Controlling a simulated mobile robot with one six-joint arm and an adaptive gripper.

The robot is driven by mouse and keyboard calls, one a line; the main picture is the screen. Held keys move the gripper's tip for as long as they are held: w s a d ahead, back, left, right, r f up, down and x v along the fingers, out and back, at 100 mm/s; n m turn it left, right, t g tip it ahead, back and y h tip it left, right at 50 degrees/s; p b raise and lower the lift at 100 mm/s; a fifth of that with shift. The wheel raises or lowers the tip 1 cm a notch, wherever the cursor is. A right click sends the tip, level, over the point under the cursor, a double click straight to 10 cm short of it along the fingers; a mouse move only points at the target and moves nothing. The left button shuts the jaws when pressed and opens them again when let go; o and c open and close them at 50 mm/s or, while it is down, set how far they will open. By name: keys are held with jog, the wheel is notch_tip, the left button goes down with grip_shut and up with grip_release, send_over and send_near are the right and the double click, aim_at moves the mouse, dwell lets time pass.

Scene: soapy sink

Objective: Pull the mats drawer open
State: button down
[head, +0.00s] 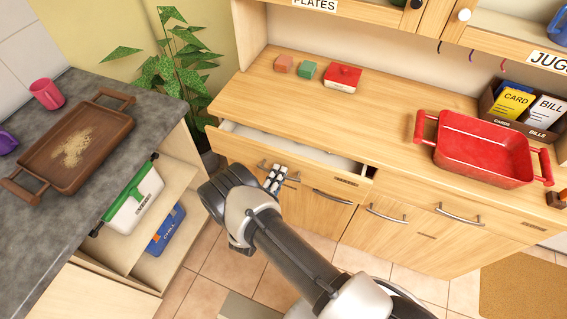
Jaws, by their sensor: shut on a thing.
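The drawer (230,141) at the left of the wooden sideboard stands partly open, and its pale inside shows along the top. A small label sits at the right of its front, too small to read. My gripper (275,178) is at the middle of the drawer front, shut on the drawer's metal handle (291,178). My wrist and fingers hide part of the handle and of the front.
A red tray (482,151), a red box (343,78) and two small blocks sit on the sideboard top (400,103). Cupboard doors with handles lie below. At left, a grey counter (60,95) bears a brown tray (108,128), above shelves with bins. Tiled floor shows between.

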jog(key=b+v, duration=0.1)
jog(key=v, duration=1.6)
jog(key=shift+s+a, duration=0.1)
jog(key=c, duration=1.6)
grip_release()
jog(key=v, duration=1.2)
jog(key=shift+r, duration=0.1)
